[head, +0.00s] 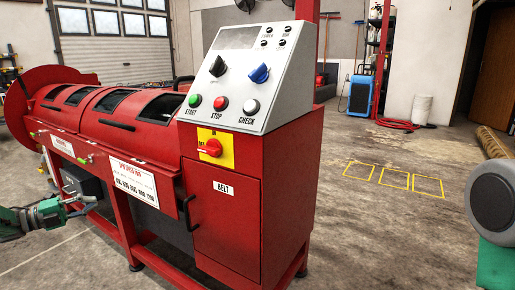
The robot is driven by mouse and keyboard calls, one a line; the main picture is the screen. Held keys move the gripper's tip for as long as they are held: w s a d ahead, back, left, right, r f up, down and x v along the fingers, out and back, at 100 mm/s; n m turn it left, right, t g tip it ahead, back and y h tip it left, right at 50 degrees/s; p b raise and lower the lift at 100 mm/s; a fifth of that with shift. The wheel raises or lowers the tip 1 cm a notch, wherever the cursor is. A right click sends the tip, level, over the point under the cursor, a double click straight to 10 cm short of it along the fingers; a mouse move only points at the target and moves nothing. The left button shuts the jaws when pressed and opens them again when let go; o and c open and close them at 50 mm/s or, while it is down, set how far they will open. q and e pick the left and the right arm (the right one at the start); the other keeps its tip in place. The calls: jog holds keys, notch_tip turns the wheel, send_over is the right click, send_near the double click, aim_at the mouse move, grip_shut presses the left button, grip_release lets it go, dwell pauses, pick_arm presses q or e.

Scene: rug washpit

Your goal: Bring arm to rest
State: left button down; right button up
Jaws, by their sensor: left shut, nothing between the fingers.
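My left gripper (80,204) is at the lower left, in front of the red machine's lower frame. Its arm comes in from the left edge. It is green and grey, small in the picture, and shut with nothing between its fingers. I cannot tell whether it touches the machine. A grey and green part of my right arm shows at the right edge; my right gripper is out of view.
The red drum machine (228,225) fills the left and middle. Its sloped control panel (235,80) has knobs and START, STOP and CHECK buttons. Yellow floor markings (394,180), a blue unit (360,95) and a rolled rug (492,142) are to the right. The concrete floor in between is clear.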

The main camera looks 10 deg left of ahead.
pick_arm(q)
jog(key=w+d+f+n+t+y, duration=0.25)
jog(key=d+f+n+y, duration=0.45)
jog(key=d+f+n, duration=0.7)
jog(key=s+d+f+n+g+y, duration=0.25)
jog(key=s+d+f+n, duration=0.3)
jog(key=s, duration=0.35)
jog(key=s+d+f+n+g+y, duration=0.1)
jog(key=s+d+f+n+g, duration=0.3)
jog(key=s+d+f, duration=0.4)
jog(key=s+d+r+n+g+y, duration=0.15)
jog(key=s+g, duration=0.25)
jog(key=s, duration=1)
jog(key=s+d+r+n+g+y, duration=0.15)
jog(key=s+g, duration=0.25)
jog(key=s, duration=1.1)
notch_tip(320, 180, up, 14)
jog(key=p, duration=1.4)
jog(key=shift+w+a+h, duration=0.15)
jog(key=shift+w+h, duration=0.2)
jog(key=shift+w, duration=0.1)
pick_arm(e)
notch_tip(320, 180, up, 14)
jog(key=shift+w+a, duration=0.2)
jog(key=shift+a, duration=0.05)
